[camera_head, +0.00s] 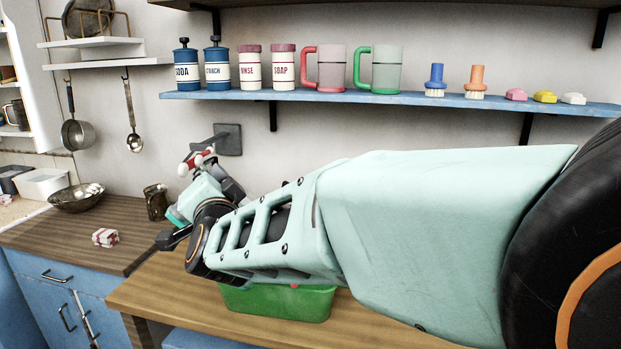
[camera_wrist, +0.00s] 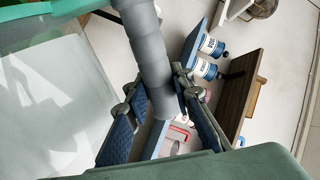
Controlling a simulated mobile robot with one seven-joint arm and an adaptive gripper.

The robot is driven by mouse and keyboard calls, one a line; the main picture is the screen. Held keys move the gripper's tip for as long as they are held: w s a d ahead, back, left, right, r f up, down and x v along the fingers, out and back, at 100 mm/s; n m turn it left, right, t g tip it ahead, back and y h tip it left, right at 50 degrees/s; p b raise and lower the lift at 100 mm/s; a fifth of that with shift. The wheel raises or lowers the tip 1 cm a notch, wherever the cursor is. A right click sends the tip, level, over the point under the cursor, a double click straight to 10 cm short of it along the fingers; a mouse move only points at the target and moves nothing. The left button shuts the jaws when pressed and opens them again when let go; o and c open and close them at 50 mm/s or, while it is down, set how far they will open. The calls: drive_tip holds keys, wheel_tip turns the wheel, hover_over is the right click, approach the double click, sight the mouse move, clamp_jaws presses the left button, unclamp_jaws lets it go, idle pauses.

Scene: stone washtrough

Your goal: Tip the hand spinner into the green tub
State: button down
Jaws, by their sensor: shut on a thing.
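In the wrist view a thick grey bar, which looks like the handle of the hand spinner (camera_wrist: 146,40), runs between the blue pads of my gripper (camera_wrist: 156,82). My gripper is shut on it. A large pale see-through wall with a green rim fills the left of that view; it looks like the spinner's body, but I cannot see how it joins the handle. In the head view my arm hides most of the spinner. The green tub (camera_head: 278,303) stands on the wooden worktop below my forearm, its upper part partly hidden. A small red spot shows at its rim.
A dark metal bowl (camera_head: 76,198), a red-and-white bundle (camera_head: 105,237) and a dark jar (camera_head: 156,202) stand on the left counter. A grey square plate (camera_head: 228,139) is on the wall behind my arm. The blue shelf (camera_head: 400,98) above holds jars, mugs and brushes.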

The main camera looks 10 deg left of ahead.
sight(223, 173)
drive_tip(key=shift+d+r, duration=0.1)
drive_tip(key=shift+r, duration=0.05)
drive_tip(key=shift+w+d+r+m+b, duration=0.75)
drive_tip(key=shift+d+b, duration=0.25)
drive_tip(key=shift+b, duration=0.15)
drive_tip(key=shift+d+r+m, duration=0.25)
drive_tip(key=shift+d+r, duration=0.1)
drive_tip(key=shift+r, duration=0.25)
